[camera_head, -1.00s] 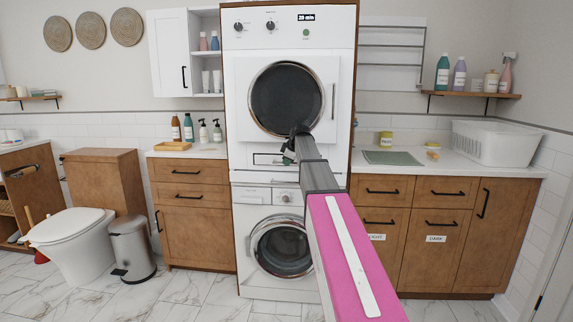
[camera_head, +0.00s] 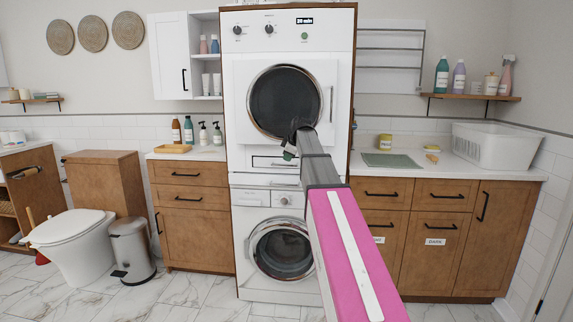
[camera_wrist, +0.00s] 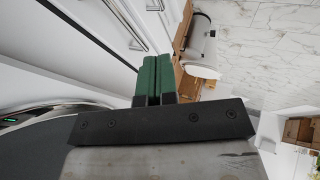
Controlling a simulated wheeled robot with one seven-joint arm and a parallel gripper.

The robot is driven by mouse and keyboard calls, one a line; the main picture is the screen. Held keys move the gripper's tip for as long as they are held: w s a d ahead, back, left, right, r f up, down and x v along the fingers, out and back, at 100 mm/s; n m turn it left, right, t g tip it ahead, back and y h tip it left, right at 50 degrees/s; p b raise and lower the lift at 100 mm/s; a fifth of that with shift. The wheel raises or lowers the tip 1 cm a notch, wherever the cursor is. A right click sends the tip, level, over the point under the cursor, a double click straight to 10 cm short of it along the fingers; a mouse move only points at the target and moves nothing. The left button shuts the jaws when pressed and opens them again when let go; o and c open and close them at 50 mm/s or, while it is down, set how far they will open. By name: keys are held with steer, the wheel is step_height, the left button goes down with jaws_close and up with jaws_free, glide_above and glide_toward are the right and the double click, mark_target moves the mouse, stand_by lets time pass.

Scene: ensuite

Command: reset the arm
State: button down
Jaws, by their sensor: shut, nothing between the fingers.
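My arm stretches forward from the lower right in the head view, in front of the stacked washer and dryer. My gripper (camera_head: 289,152) is at its far end, small and dark, in front of the lower edge of the dryer door (camera_head: 284,100). In the wrist view its two green fingers (camera_wrist: 154,80) are pressed together with nothing between them. I cannot tell how far the fingertips are from the dryer front.
The washer (camera_head: 283,248) is below the dryer. A counter with a green mat (camera_head: 392,159) and a white basket (camera_head: 493,146) is at right. A toilet (camera_head: 75,243) and a bin (camera_head: 131,250) stand at left. The floor between is clear.

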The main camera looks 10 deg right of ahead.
steer(key=a+v, duration=0.1)
steer(key=v, duration=0.3)
steer(key=s+a+f+m+g, duration=0.15)
steer(key=s+f, duration=0.25)
steer(key=f, duration=0.4)
steer(key=s+f+m, duration=0.2)
steer(key=s+f, duration=0.1)
steer(key=f, duration=0.5)
steer(key=s+a+f+m+g, duration=0.1)
steer(key=s+f+m, duration=0.2)
steer(key=s+f, duration=0.6)
steer(key=s+a+f+m+g+h, duration=0.1)
steer(key=s+a+f+m+g, duration=0.1)
steer(key=s+f, duration=0.7)
steer(key=s+a+f+m+g+h, duration=0.1)
steer(key=s+f+m, duration=0.4)
steer(key=s+f, duration=0.5)
step_height(320, 180, down, 2)
steer(key=shift+a+f+g, duration=0.1)
steer(key=shift+a+g, duration=0.1)
steer(key=shift+g, duration=0.15)
